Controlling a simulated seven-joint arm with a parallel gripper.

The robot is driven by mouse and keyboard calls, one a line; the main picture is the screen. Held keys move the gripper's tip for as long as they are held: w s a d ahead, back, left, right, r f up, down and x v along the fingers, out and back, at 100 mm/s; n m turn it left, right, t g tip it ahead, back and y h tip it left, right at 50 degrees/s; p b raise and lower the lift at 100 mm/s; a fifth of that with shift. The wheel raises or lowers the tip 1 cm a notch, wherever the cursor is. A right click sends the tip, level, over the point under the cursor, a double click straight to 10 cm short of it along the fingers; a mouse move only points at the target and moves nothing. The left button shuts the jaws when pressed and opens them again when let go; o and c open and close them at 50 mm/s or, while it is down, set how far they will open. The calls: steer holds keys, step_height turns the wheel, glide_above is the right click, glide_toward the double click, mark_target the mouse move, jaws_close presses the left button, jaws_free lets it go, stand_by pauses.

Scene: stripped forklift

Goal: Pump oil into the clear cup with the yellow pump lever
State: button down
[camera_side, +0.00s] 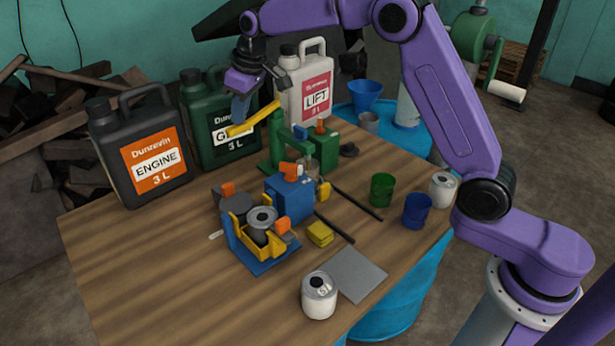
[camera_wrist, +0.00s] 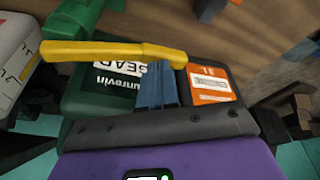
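The yellow pump lever (camera_side: 254,118) slants up to the right from its free end to the green pump (camera_side: 279,145) on the table. In the wrist view the lever (camera_wrist: 110,52) crosses in front of my fingertips. My gripper (camera_side: 240,118) is at the lever's free end, its blue fingers pointing down. The fingers (camera_wrist: 158,84) look closed together, with no object seen between them. I cannot tell whether they touch the lever. A small greyish, see-through shape, seemingly the clear cup (camera_side: 312,166), stands by the pump, partly hidden behind the blue block.
The black ENGINE jug (camera_side: 140,150), green GEAR jug (camera_side: 215,150) and white LIFT jug (camera_side: 310,90) stand along the back. A blue and yellow fixture (camera_side: 262,240) and blue block (camera_side: 290,200) crowd the middle. Green (camera_side: 382,190) and blue (camera_side: 417,211) cups stand right. The front left is clear.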

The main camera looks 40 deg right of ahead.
step_height(320, 180, up, 7)
steer(key=shift+r, duration=0.15)
stand_by(0.6)
stand_by(0.5)
steer(key=shift+f, duration=0.9)
steer(key=shift+a+r, duration=0.1)
steer(key=shift+r, duration=0.8)
stand_by(0.8)
stand_by(0.4)
steer(key=shift+r, duration=2.5)
